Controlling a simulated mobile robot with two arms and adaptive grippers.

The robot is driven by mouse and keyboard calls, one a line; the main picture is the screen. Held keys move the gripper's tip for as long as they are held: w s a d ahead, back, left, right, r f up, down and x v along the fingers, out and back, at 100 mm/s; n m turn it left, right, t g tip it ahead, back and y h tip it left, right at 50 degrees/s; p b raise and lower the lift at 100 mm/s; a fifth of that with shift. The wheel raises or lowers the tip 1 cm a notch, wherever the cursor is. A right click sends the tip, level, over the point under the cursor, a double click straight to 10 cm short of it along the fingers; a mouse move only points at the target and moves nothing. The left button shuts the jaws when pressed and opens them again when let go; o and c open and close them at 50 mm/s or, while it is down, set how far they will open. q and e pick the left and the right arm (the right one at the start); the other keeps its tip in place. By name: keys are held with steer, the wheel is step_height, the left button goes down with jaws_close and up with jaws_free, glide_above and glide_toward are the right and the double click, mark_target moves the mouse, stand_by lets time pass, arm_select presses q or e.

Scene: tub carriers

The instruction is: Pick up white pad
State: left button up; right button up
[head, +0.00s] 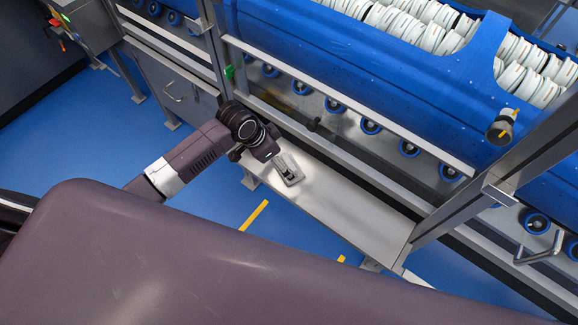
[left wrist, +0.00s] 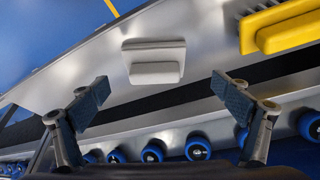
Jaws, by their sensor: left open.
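The white pad (left wrist: 155,62) is a flat pale block with a raised grip along one side. It lies flat on the metal shelf (left wrist: 125,95) in the left wrist view. In the head view it shows as a small light grey piece (head: 292,175) on the shelf, just right of my left gripper. My left gripper (left wrist: 160,88) is open and empty, its two fingers spread, with the pad beyond the gap between the tips and not touched. In the head view the gripper (head: 258,147) hangs over the shelf's left end. My right gripper is not in view.
A yellow pad (left wrist: 280,28) lies on the shelf beside the white one. A row of blue rollers (head: 370,126) runs behind the shelf, under a blue tub (head: 350,50) full of white discs. A metal post (head: 470,195) stands at the right. The shelf's right part is clear.

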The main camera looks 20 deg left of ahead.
mark_target(288, 163)
arm_select(q)
steer(key=x, duration=0.2)
steer(key=d+x, duration=0.1)
steer(key=x, duration=0.1)
steer(key=shift+s+p, duration=0.15)
steer(key=shift+p, duration=0.2)
steer(key=shift+f, duration=0.4)
steer(key=c, duration=1.3)
steer(key=shift+c, duration=0.2)
